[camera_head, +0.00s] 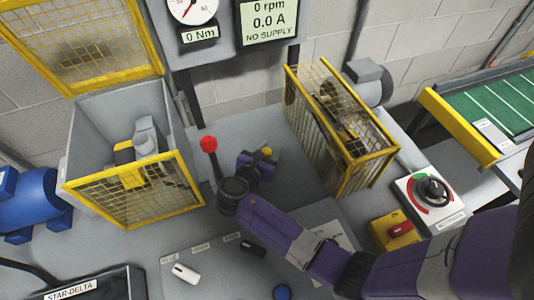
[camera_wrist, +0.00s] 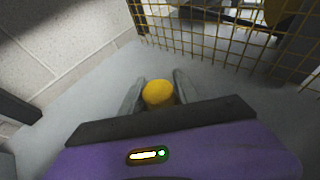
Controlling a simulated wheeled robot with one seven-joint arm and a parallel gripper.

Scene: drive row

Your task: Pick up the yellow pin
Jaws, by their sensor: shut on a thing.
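The yellow pin (camera_wrist: 158,93) shows as a round yellow top between the two grey fingers of my gripper (camera_wrist: 156,95) in the wrist view. The fingers are shut on it, one on each side. In the head view the pin (camera_head: 267,151) is a small yellow spot at the end of my purple gripper (camera_head: 268,158), over the grey bench between the two yellow-framed cages. The pin's lower part is hidden, so I cannot tell whether it touches the bench.
A yellow mesh cage (camera_head: 340,130) stands close to the right of my gripper. An open grey box with a yellow mesh front (camera_head: 135,190) is at left. A red-knobbed lever (camera_head: 208,144) rises just left of my gripper. A rotary switch (camera_head: 431,190) is at right.

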